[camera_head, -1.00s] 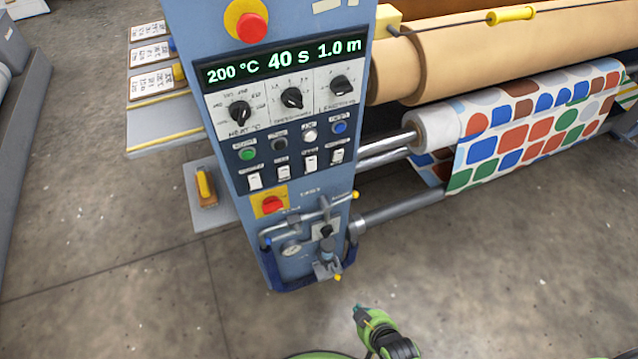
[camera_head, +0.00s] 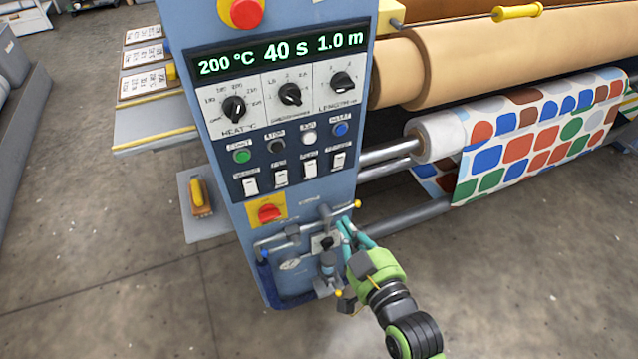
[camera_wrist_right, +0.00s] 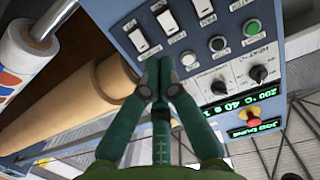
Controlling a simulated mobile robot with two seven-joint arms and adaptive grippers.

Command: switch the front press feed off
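The blue press control panel (camera_head: 300,205) fills the middle of the head view. A row of several white rocker switches (camera_head: 281,178) sits below its coloured buttons; the small labels are too blurred to tell which one is the feed. Three of these rockers show in the right wrist view, one of them a white rocker (camera_wrist_right: 137,40) at the upper left. My right gripper (camera_head: 345,225) is in front of the panel's lower right, below the rightmost rocker (camera_head: 339,160) and apart from it. In the wrist view its fingertips (camera_wrist_right: 159,62) are together, with nothing between them. My left gripper is out of view.
Valves and pipes (camera_head: 290,240) project from the panel's lower part beside my right gripper. A red rotary switch (camera_head: 268,213) is to their upper left. The patterned fabric roll (camera_head: 530,140) stands to the right. Open floor (camera_head: 120,270) lies at lower left.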

